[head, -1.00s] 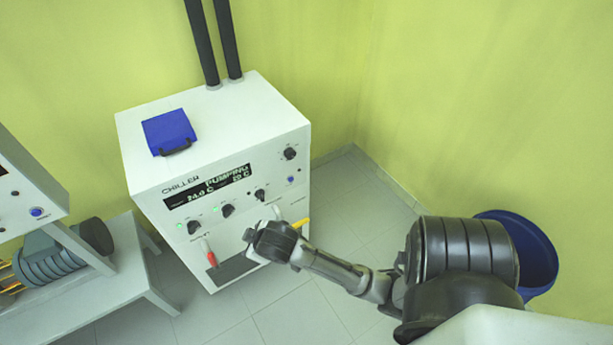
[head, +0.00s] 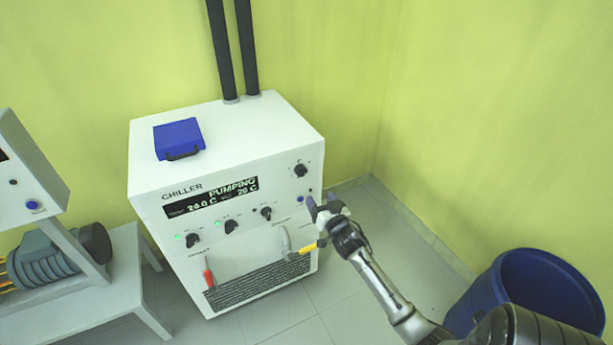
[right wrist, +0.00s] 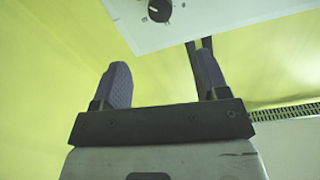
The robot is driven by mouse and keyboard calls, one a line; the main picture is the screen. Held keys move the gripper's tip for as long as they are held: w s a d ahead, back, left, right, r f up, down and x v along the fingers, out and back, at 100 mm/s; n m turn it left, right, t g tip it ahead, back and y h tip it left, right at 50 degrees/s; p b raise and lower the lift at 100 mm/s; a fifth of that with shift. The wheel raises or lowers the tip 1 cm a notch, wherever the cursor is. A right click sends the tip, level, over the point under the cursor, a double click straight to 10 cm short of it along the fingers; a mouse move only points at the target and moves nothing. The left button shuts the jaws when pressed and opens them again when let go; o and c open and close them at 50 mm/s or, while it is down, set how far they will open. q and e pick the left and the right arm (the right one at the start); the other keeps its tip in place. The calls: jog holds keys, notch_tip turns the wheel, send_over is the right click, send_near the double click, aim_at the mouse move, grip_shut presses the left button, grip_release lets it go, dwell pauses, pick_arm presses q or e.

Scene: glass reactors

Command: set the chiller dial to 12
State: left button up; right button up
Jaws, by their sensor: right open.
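The chiller (head: 165,250) is a white box with a dark display reading PUMPING. A black dial (head: 300,170) sits alone at the upper right of its front panel, and three similar black knobs (head: 231,226) form a lower row. Which one the task means cannot be read from the labels. My right gripper (head: 322,203) is open and empty, below and to the right of the upper dial and apart from it. In the right wrist view a black dial (right wrist: 160,10) with a white pointer mark shows at the top, beyond the open fingers (right wrist: 162,65). My left gripper is out of view.
Red (head: 208,273) and yellow (head: 305,249) handles stick out low on the chiller's front. A blue case (head: 178,138) lies on top, and two black pipes (head: 247,50) rise behind. A blue bin (head: 480,300) stands at right, a bench (head: 95,290) at left.

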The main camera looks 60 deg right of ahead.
aim_at(302, 173)
jog(key=b+x, duration=0.4)
jog(key=x, duration=0.9)
jog(key=shift+w+d, duration=0.1)
jog(key=c, duration=0.9)
